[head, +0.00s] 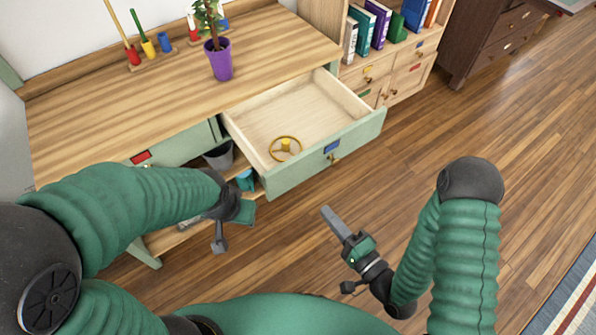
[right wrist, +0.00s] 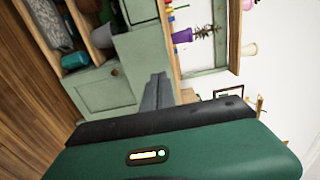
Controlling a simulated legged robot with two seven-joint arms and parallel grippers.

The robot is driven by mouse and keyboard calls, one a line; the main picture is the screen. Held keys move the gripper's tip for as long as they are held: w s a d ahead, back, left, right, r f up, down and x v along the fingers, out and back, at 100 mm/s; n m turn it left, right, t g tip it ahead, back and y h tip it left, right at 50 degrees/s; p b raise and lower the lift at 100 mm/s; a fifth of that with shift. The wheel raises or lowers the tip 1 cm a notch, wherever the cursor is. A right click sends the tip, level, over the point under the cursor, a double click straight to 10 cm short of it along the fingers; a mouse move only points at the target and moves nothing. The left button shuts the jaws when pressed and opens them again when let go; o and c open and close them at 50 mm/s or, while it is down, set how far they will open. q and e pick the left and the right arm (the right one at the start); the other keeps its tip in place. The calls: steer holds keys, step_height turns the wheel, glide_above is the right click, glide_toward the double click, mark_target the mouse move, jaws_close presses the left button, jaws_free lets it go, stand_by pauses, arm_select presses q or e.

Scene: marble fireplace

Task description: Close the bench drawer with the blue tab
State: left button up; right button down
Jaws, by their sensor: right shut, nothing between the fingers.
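The bench drawer with the blue tab (head: 355,135) stands pulled far out from the wooden-topped bench (head: 150,98). Its front is pale green, with the blue tab (head: 332,147) above a small brass handle (head: 335,159). A yellow wheel-shaped thing (head: 285,147) lies inside it. My right gripper (head: 330,214) is shut and empty, in front of the drawer and apart from it in the head view. Its fingers (right wrist: 157,92) also show in the right wrist view. My left gripper (head: 232,222) is by the drawer's left front corner; its jaws are unclear.
A purple plant pot (head: 218,59) stands on the bench top. A red-tabbed drawer front (head: 175,150) is shut at the left. A grey bucket (head: 219,156) is on the shelf below. A bookcase (head: 400,75) stands beyond the drawer. The wooden floor at right is clear.

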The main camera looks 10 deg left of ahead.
steer(key=b, duration=1)
glide_toward(291, 170)
steer(key=a, duration=0.1)
steer(key=b+x, duration=0.1)
steer(key=x, duration=0.4)
steer(key=shift+w+d+f+b, duration=0.1)
steer(key=shift+w+d+b, duration=0.15)
steer(key=shift+b, duration=0.1)
steer(key=shift+w+a, duration=0.4)
steer(key=shift+w+a, duration=0.1)
